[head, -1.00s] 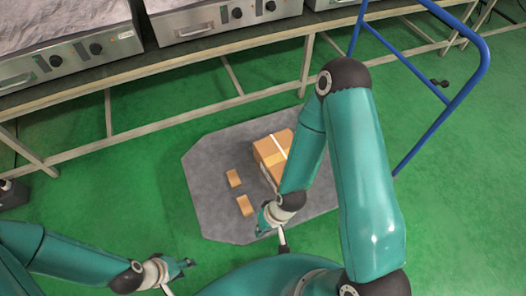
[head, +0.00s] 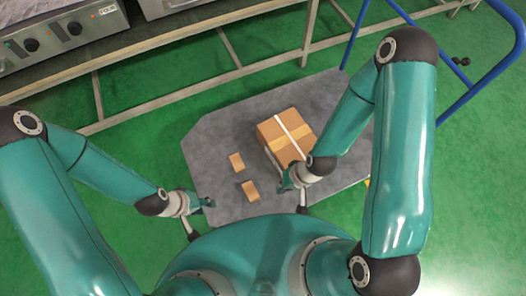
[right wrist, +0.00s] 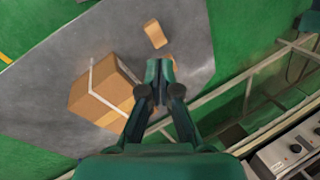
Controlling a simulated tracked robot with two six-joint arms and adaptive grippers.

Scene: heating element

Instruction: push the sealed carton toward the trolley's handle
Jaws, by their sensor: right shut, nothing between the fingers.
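The sealed carton (head: 282,136), brown with a white strap, sits on the grey deck of the trolley (head: 215,135). The trolley's blue handle (head: 466,112) rises at the upper right. My right gripper (head: 286,183) is shut and empty, low beside the carton's near left end; I cannot tell if it touches. In the right wrist view the fingertips (right wrist: 160,68) lie just right of the carton (right wrist: 98,90). My left gripper (head: 210,203) is over the deck's near left edge, away from the carton; its jaws are too small to read.
Two small brown boxes (head: 237,162) (head: 250,190) lie on the deck left of the carton. A workbench (head: 200,95) with metal heating units (head: 65,35) runs behind the trolley. The deck between carton and handle is partly hidden by my right arm.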

